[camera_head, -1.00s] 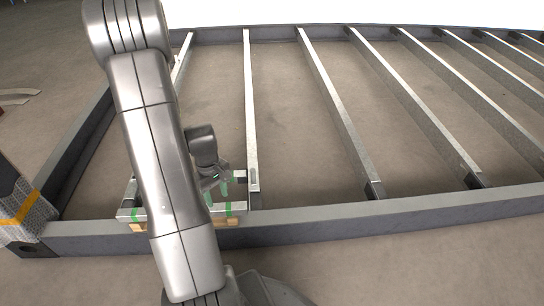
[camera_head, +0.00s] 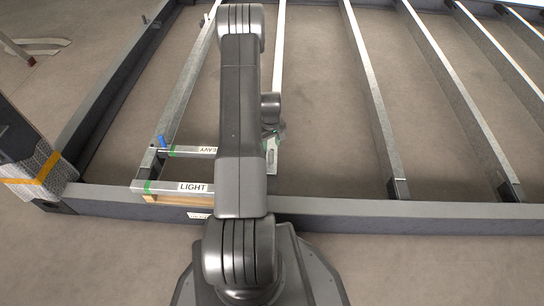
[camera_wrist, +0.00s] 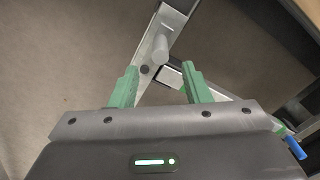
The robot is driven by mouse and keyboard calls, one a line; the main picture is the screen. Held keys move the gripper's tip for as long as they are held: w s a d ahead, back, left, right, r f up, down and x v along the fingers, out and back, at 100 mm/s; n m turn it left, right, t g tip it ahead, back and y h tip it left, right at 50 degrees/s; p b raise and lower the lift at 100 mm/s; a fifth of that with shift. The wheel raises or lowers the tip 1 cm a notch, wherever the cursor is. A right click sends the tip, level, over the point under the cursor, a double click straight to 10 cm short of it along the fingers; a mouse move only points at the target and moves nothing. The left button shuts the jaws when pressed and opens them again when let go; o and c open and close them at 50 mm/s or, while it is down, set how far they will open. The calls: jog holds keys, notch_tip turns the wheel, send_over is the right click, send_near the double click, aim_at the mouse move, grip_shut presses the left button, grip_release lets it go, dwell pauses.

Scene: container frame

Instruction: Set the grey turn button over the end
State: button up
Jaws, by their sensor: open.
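In the wrist view, a short grey knob (camera_wrist: 160,48) stands up from a grey metal piece, beside a dark round bolt head (camera_wrist: 145,70); it looks like the turn button. My gripper (camera_wrist: 159,72) is open, its green fingers apart, with the knob just beyond and between the tips. I cannot tell if they touch anything. In the head view my gripper (camera_head: 271,133) is at the right end of two short cross bars, partly behind my arm. The bar marked LIGHT (camera_head: 168,186) is nearer; the other bar (camera_head: 185,151) has a partly hidden label.
A blue peg (camera_head: 162,141) stands at the left ends of the bars; a blue part also shows in the wrist view (camera_wrist: 295,148). The dark frame rail (camera_head: 350,207) runs along the front. Long metal beams (camera_head: 372,90) cross the frame, with open floor between them.

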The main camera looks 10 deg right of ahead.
aim_at(271, 152)
notch_tip(271, 152, down, 8)
jog(key=shift+f+b, duration=0.1)
jog(key=shift+b, duration=0.9)
grip_shut()
